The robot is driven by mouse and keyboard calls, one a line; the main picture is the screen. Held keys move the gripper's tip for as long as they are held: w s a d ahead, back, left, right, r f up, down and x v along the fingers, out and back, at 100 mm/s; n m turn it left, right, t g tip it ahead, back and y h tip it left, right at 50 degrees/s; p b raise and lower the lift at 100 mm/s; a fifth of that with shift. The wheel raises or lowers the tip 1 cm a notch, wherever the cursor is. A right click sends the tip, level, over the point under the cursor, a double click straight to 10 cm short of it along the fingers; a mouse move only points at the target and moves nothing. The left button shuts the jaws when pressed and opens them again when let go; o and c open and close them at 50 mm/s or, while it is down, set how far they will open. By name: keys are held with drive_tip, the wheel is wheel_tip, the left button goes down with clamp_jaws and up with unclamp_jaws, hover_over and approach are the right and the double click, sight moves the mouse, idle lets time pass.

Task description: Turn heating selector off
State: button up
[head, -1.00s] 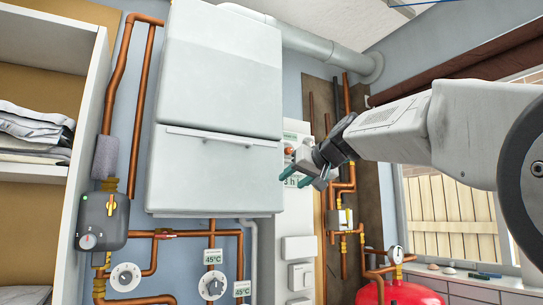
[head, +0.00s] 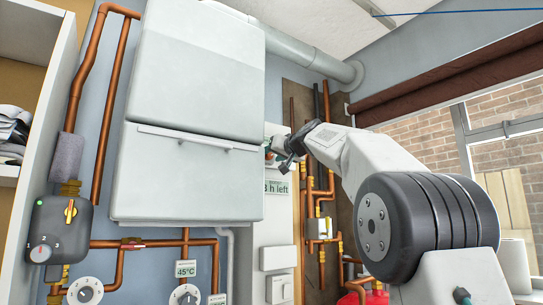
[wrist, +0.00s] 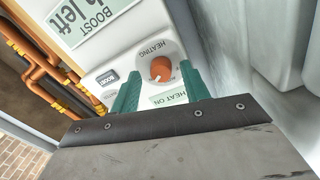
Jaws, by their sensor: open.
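My gripper (wrist: 159,83) is open, with one teal finger on each side of the dial in the picture. I cannot tell whether the fingers touch the knob. In the head view my gripper (head: 276,155) is at the upper part of the white control panel (head: 279,222), just right of the boiler, and it hides the selector there.
The large white boiler (head: 190,110) stands close on the left. Copper pipes (head: 311,190) run to the right of the panel.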

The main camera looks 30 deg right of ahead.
drive_tip(key=shift+w, duration=0.1)
drive_tip(key=shift+a, duration=0.1)
drive_tip(key=c, duration=1)
